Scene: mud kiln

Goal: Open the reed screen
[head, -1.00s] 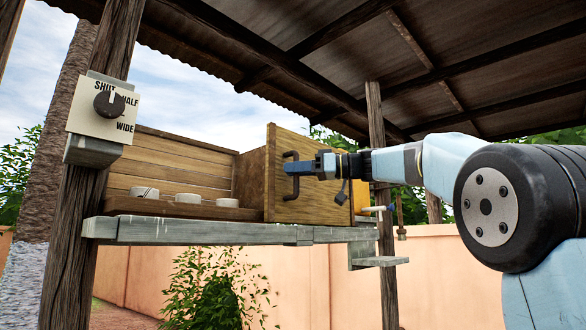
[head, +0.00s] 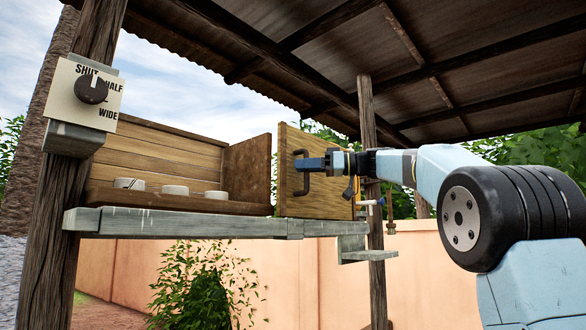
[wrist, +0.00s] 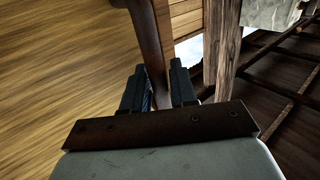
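No reed screen can be made out for certain. A wooden shelf box (head: 150,160) has an open front and a plank door panel (head: 325,197) standing open at its right. A dark bar handle (head: 300,176) is on the panel. My gripper (head: 310,164) is at this handle. In the wrist view the handle (wrist: 148,35) passes between the fingers of my gripper (wrist: 160,88), which look closed on it. A dial (head: 91,89) on a white plate marked SHUT, HALF and WIDE is on the left post, its white mark pointing up near SHUT.
Several pale round pieces (head: 174,190) sit in the box. A grey plank ledge (head: 190,223) runs under it. A wooden post (head: 370,130) stands behind my arm, with a small shelf (head: 368,256) beside it. A corrugated roof (head: 400,60) is overhead.

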